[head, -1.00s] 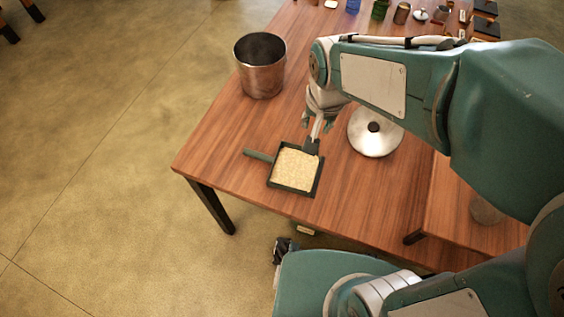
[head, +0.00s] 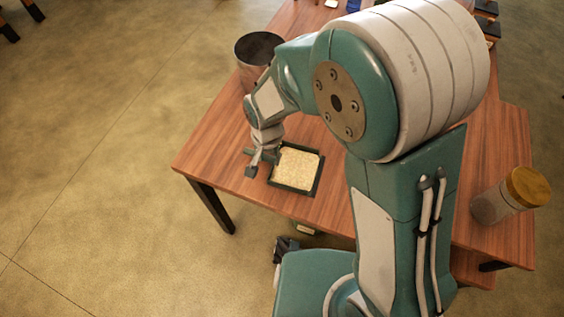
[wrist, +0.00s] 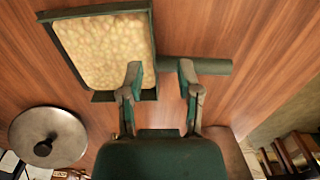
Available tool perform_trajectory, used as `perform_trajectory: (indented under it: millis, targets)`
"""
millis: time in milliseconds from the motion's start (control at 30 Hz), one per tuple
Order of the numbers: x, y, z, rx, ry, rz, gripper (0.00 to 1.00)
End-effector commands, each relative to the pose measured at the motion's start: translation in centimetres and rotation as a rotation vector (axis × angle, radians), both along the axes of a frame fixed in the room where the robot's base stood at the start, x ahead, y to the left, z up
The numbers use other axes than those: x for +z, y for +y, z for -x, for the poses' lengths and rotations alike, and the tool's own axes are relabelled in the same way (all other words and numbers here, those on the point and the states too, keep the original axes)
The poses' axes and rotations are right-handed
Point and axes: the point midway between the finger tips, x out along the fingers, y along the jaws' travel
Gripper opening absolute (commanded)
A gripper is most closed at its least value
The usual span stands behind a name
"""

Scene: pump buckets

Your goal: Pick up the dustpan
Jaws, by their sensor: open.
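The dustpan (head: 292,189) is a dark green square tray with a short handle, lying on the wooden table near its front left corner. It holds pale yellow grainy material. In the wrist view the dustpan (wrist: 103,9) is at the upper left and its handle (wrist: 215,66) runs to the right. My gripper (head: 262,163) is open at the handle side of the tray. In the wrist view my gripper (wrist: 160,78) has one finger overlapping the tray's edge and the other overlapping the handle. Contact cannot be told.
A metal bucket (head: 250,75) stands behind my arm on the wooden table (head: 215,150). A jar with an orange lid (head: 527,187) is at the right. Open floor lies left of the table.

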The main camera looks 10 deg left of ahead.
Motion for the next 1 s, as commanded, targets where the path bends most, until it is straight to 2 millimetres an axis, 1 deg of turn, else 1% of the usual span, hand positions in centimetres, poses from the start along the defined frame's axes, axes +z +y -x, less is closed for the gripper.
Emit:
perform_trajectory:
  millis: [200,300,400,600,633,667,700,733,1000]
  targets:
    - [-3.2,-0.8,0.1,-0.002,0.004,0.004,0.44]
    - [-4.4,-0.7,0.1,-0.001,0.002,0.002,0.44]
    - [-5.0,-0.7,0.1,0.000,0.001,0.001,0.44]
    - [-5.1,-0.7,0.0,0.000,0.000,-0.001,0.44]
    - [-5.1,-0.7,0.1,0.000,0.000,-0.001,0.40]
    - [-5.1,-0.7,0.1,0.000,0.000,-0.001,0.27]
    - [-5.1,-0.7,0.1,0.000,0.000,-0.001,0.09]
    - [-5.1,-0.7,0.0,0.000,0.000,-0.001,0.00]
    - [-5.1,-0.7,0.1,0.000,0.001,0.000,0.00]
